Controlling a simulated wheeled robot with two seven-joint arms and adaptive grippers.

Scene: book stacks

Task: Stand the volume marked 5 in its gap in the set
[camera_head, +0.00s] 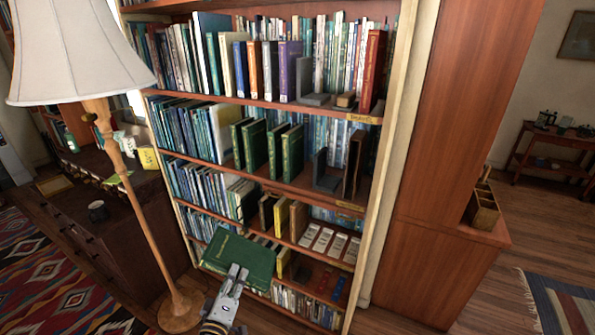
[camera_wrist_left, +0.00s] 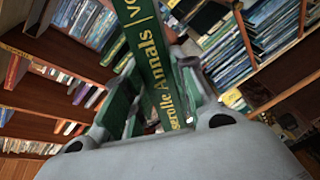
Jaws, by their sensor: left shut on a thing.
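My left gripper (camera_head: 236,272) is shut on a dark green book (camera_head: 240,254), held tilted in front of the lower shelves. In the left wrist view the book's spine (camera_wrist_left: 152,68) shows gold lettering, partly readable as "Annals"; its volume number is cut off. The left gripper (camera_wrist_left: 150,105) has a finger on each side of the book. The matching green set (camera_head: 254,145) stands upright on the second shelf, with narrow gaps between its volumes. Their numbers are too small to read. The held book is below the set, apart from it. My right gripper is not in view.
A grey bookend (camera_head: 325,172) and brown books stand right of the set. Blue books (camera_head: 190,128) fill the shelf to its left. A floor lamp (camera_head: 125,170) stands at the left, near the shelf. The shelf's upright (camera_head: 385,170) bounds the right side.

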